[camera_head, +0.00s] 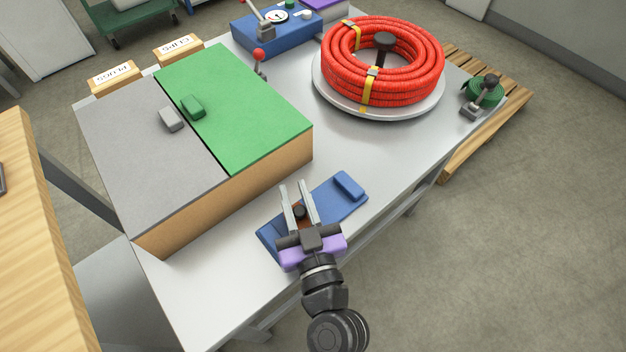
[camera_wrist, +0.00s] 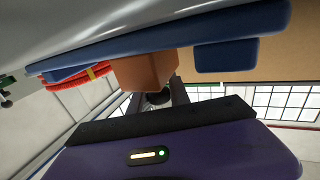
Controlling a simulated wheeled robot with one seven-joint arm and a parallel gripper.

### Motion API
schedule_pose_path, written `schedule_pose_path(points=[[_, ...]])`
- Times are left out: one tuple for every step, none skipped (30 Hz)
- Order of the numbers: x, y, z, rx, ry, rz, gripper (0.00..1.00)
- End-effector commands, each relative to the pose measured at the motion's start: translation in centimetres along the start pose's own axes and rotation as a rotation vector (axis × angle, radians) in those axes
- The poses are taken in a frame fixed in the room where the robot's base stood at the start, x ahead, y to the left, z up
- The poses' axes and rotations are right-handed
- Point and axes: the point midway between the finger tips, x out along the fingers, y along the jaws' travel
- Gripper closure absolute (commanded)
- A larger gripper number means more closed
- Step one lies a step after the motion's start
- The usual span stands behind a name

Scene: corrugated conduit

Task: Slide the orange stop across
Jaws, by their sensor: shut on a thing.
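The orange stop (camera_head: 298,206) sits on a long blue base (camera_head: 328,205), between the two grey fingers of my gripper (camera_head: 293,186). My gripper is shut on the stop, which is mostly hidden by the fingers in the head view. In the wrist view the orange stop (camera_wrist: 145,70) shows as a block against the blue base (camera_wrist: 150,42). A raised blue block (camera_head: 348,185) stands at the base's right end, apart from the stop. The left part of the base is partly covered by my gripper.
A wide box with grey (camera_head: 125,140) and green (camera_head: 240,105) lids stands behind and left of the base. A red hose coil (camera_head: 425,65) lies on a round turntable at the back right. The metal table (camera_head: 200,300) is clear at the front left.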

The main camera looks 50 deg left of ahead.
Motion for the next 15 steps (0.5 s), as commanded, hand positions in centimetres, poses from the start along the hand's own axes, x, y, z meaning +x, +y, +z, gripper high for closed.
schedule_pose_path(points=[[-0.12, -0.13, 0.04, 0.001, -0.001, 0.001, 1.00], [-0.13, -0.16, 0.04, 0.002, 0.000, 0.001, 1.00], [-0.13, -0.16, 0.04, 0.002, 0.000, 0.001, 1.00], [-0.12, -0.14, 0.04, 0.002, 0.000, 0.001, 1.00], [-0.11, -0.13, 0.04, 0.002, 0.000, 0.001, 1.00], [-0.11, -0.12, 0.04, 0.002, 0.000, 0.001, 1.00], [-0.11, -0.11, 0.04, 0.002, 0.000, 0.001, 1.00], [-0.10, -0.10, 0.04, 0.002, 0.000, 0.001, 1.00], [-0.10, -0.09, 0.04, 0.002, 0.000, 0.002, 0.75], [-0.10, -0.09, 0.04, 0.001, 0.000, 0.002, 0.70], [-0.10, -0.08, 0.04, 0.001, 0.000, 0.002, 0.64], [-0.09, -0.08, 0.04, 0.001, 0.000, 0.002, 0.57], [-0.09, -0.09, 0.03, 0.001, 0.000, 0.002, 0.57], [-0.09, -0.09, 0.03, 0.001, 0.000, 0.001, 0.57], [-0.08, -0.09, 0.03, 0.001, 0.000, 0.001, 0.57]])
